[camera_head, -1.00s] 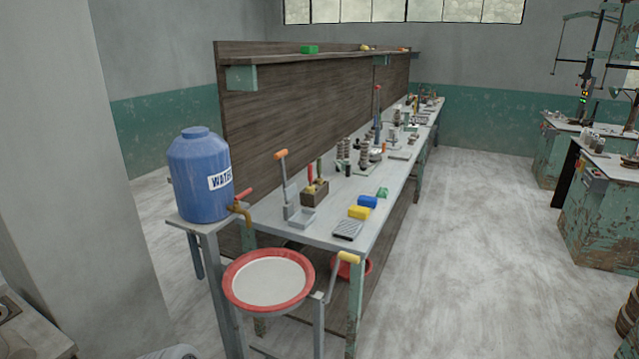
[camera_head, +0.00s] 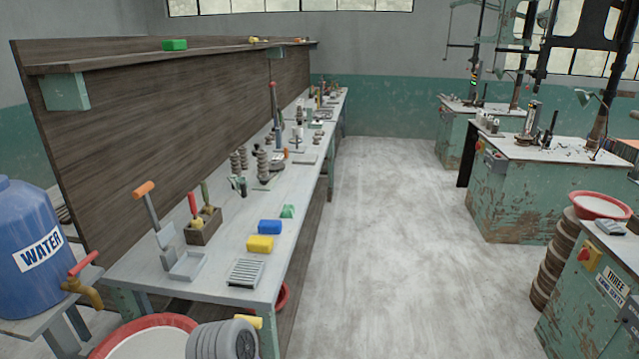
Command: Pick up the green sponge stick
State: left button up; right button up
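A wooden box (camera_head: 206,230) on the long workbench holds two upright sticks with yellowish ends low in the box. One has a green handle (camera_head: 205,194), which looks like the green sponge stick. The other has a red handle (camera_head: 192,204) and stands just left of it. Their lower parts are partly hidden by the box. Neither of my grippers is in view.
The workbench (camera_head: 215,272) also carries a yellow block (camera_head: 260,244), a blue block (camera_head: 270,227), a grey ribbed tray (camera_head: 245,272) and an orange-handled tool (camera_head: 154,212). A blue water barrel (camera_head: 25,245) and red-rimmed basin (camera_head: 128,330) stand at the near left. The floor aisle (camera_head: 380,220) is clear.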

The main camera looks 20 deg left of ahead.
aim_at(208, 210)
jog(key=z, duration=0.35)
jog(key=i, duration=2.1)
jog(key=u, duration=0.5)
jog(key=i, duration=1.4)
jog(key=u, duration=1.2)
